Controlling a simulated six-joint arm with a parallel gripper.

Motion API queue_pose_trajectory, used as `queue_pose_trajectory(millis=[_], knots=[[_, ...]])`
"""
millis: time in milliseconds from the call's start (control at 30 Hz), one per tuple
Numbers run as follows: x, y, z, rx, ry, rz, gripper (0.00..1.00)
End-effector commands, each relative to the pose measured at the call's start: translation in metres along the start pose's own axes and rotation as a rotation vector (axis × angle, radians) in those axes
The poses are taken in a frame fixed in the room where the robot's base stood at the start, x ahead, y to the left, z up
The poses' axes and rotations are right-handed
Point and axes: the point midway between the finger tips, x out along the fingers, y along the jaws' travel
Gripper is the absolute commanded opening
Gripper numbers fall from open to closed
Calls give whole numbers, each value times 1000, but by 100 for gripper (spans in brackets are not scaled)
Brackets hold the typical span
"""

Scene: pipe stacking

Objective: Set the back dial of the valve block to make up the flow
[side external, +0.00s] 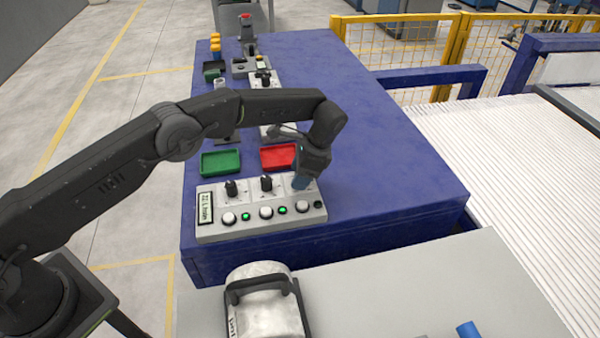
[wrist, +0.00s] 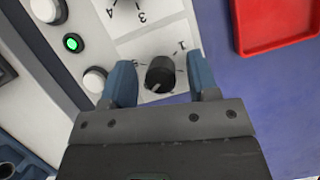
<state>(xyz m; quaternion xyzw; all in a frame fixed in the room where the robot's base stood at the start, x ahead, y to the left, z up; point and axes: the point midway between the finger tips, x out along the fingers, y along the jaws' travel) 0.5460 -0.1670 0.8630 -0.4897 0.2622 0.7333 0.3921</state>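The grey valve block (side external: 262,232) lies at the near end of the blue table. Two black dials, the left one (side external: 231,188) and the middle one (side external: 266,183), show on it. My gripper (side external: 301,183) is lowered over its right end and hides the third dial there in the side view. In the wrist view this black dial (wrist: 160,74) stands between the blue fingers of my gripper (wrist: 159,66), with a gap visible on each side. The fingers are open. The block's display (side external: 205,207) at the left end shows writing too small to read surely.
White buttons (side external: 266,212) and green lights (side external: 282,211) line the block's front. A green tray (side external: 220,162) and a red tray (side external: 279,157) lie just behind it. More fixtures stand farther back. The table's right side (side external: 400,165) is clear.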

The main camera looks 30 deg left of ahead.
Motion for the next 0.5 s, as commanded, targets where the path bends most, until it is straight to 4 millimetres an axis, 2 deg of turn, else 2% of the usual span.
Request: queue_pose_trajectory(millis=[267, 500], knots=[[-2, 0, 0, 0, 0, -1, 55], [-29, 0, -1, 0, 3, -3, 55]])
